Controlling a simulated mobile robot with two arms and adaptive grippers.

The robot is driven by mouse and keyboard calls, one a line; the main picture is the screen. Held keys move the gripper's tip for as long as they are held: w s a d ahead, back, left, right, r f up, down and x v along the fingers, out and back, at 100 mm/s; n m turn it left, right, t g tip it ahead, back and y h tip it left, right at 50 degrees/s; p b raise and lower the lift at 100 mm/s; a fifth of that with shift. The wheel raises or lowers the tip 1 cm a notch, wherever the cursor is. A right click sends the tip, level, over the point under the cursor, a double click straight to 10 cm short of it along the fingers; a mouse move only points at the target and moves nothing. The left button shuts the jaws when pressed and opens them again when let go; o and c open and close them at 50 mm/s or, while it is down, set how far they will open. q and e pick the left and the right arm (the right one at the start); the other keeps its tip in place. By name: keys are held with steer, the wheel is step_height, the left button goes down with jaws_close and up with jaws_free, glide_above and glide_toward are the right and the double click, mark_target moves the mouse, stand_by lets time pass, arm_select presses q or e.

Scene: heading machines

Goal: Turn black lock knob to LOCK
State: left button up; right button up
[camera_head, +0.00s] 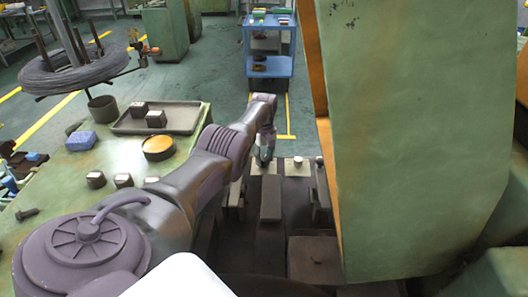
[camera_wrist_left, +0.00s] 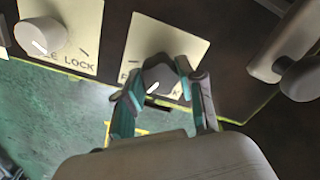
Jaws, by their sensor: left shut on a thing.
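The black lock knob (camera_wrist_left: 157,76) sits on a cream label plate (camera_wrist_left: 153,42) in the left wrist view. A pale pointer line shows on it, aimed toward the lower left. My left gripper (camera_wrist_left: 156,80) is shut on the knob, one teal finger on each side. The fingers cover much of the plate's lettering, so I cannot read which position the pointer marks. In the head view my left gripper (camera_head: 265,160) reaches down at the far end of the machine, hiding this knob. My right gripper is not in view.
A white knob (camera_wrist_left: 40,36) on a plate lettered LOCK is at the left wrist view's upper left. A grey cylindrical part (camera_wrist_left: 302,78) is at right. In the head view a green machine panel (camera_head: 415,130) stands close on the right, and a blue cart (camera_head: 269,65) stands beyond.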

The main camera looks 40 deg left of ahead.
mark_target(264, 157)
arm_select(q)
steer(key=n, duration=0.4)
steer(key=shift+n, duration=0.3)
steer(key=n, duration=0.5)
steer(key=shift+n, duration=0.3)
steer(key=n, duration=0.9)
steer(key=shift+n, duration=0.3)
steer(key=o, duration=1.1)
steer(key=shift+o, duration=0.2)
step_height(264, 157, up, 12)
